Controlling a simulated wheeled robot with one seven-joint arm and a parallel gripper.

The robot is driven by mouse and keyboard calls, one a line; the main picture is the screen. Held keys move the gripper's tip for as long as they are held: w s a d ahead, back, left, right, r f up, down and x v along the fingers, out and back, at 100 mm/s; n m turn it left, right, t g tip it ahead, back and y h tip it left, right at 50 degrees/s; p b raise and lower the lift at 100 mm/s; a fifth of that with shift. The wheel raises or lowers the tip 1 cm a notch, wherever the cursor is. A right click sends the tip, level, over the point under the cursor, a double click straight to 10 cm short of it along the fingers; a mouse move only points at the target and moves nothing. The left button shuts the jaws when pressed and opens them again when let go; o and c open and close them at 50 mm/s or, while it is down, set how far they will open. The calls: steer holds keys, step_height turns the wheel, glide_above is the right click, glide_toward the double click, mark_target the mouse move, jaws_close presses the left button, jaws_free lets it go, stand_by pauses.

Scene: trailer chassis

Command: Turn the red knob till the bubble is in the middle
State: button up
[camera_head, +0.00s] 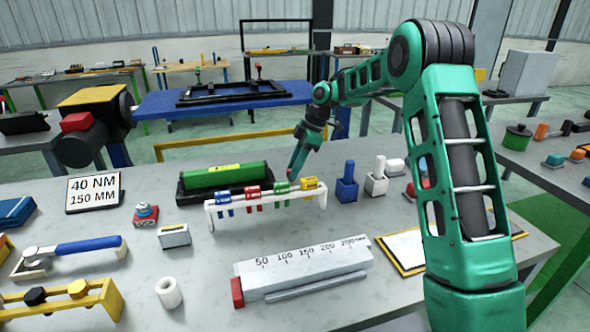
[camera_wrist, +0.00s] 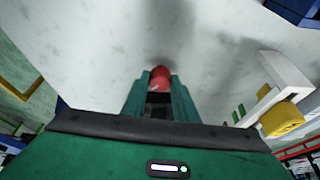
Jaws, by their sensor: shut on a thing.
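A green level (camera_head: 225,176) with a yellow strip lies in a black base on the grey bench. The bubble is too small to make out. My gripper (camera_head: 293,172) reaches down at the right end of the level, behind the white rack. In the wrist view, my gripper's fingers (camera_wrist: 159,88) are shut on the red knob (camera_wrist: 160,74), which shows at their tips. In the head view the knob is a tiny red spot, and I cannot tell how it joins the level.
A white rack (camera_head: 263,207) with coloured clips stands just in front of the level; its yellow end clip (camera_wrist: 283,117) is close in the wrist view. A large grey gauge block (camera_head: 302,270) lies in front.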

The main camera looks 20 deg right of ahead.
steer(key=shift+w+r+m, duration=0.1)
steer(key=shift+m, duration=0.2)
